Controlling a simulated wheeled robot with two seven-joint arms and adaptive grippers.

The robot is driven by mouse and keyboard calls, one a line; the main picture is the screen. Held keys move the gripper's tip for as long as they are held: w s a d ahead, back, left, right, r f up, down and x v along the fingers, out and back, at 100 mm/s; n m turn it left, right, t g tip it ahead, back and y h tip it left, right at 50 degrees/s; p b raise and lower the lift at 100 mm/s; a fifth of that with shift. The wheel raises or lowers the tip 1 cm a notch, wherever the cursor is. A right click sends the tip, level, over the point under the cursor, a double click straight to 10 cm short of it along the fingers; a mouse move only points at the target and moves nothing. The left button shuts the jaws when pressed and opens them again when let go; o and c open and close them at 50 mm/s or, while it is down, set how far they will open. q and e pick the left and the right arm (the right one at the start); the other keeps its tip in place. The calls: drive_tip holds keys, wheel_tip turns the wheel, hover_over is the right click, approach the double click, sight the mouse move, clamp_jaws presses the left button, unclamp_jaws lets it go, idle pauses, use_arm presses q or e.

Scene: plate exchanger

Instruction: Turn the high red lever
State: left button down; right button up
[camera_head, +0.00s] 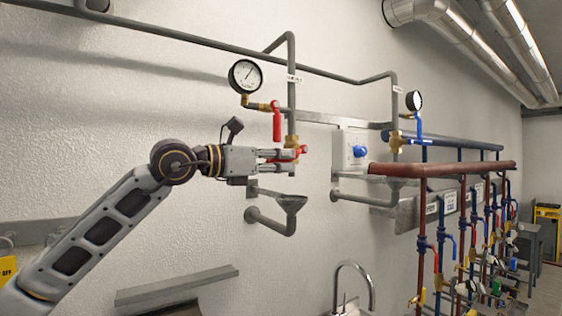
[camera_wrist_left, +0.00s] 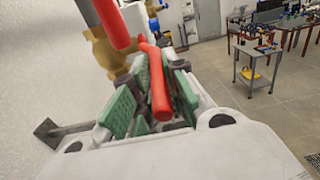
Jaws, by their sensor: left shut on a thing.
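A red lever (camera_wrist_left: 159,88) sits on a brass valve (camera_wrist_left: 105,52) on the vertical grey pipe. In the head view its end (camera_head: 301,150) shows beside my left gripper (camera_head: 286,154). The gripper comes in from the left and is shut on this lever. In the left wrist view the lever runs between the two green finger pads (camera_wrist_left: 183,95). A second red lever (camera_head: 277,122) hangs upright just above the gripper, under the round gauge (camera_head: 245,76). It also shows at the top of the left wrist view (camera_wrist_left: 113,22). My right gripper is not in view.
To the right are a box with a blue knob (camera_head: 361,152), a blue lever (camera_head: 418,125) and a red-brown pipe (camera_head: 445,169). The wall lies close behind the arm.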

use_arm(q)
drive_tip(key=shift+s+a+r+g+y+p, duration=0.15)
drive_tip(key=shift+r+g+y+p, duration=0.35)
drive_tip(key=shift+p, duration=0.6)
drive_tip(key=c, duration=1.4)
unclamp_jaws()
drive_tip(key=shift+v, duration=6)
drive_tip(key=shift+c, duration=0.5)
